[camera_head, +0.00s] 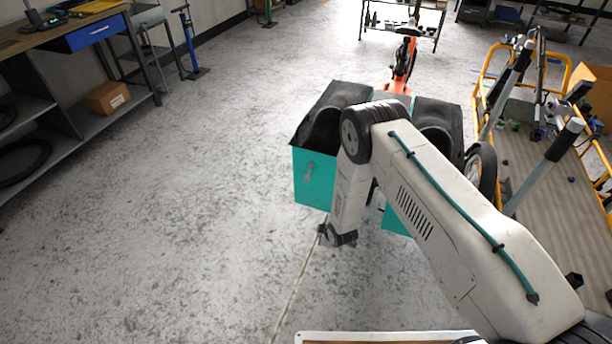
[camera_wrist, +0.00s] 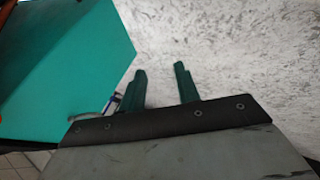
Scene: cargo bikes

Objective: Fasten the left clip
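A teal pannier box (camera_head: 315,180) with a black, partly raised top hangs on the left of the orange bike. A small grey clip (camera_head: 309,173) sits on its near face. A second black top (camera_head: 438,115) is to the right, its teal side largely behind my arm. My gripper (camera_head: 340,236) is low in front of the boxes, apart from the grey clip. In the wrist view its two dark green fingers (camera_wrist: 161,82) are apart with only floor between them. A teal panel (camera_wrist: 60,70) fills the left there, with a small grey-and-blue part (camera_wrist: 110,106) beside the left finger.
The orange bike (camera_head: 398,85) stands behind the boxes. A yellow-framed cargo bed (camera_head: 540,180) with upright posts is on the right. A workbench (camera_head: 80,40) with a blue drawer and a cardboard box (camera_head: 108,97) is at the left. The floor between is clear.

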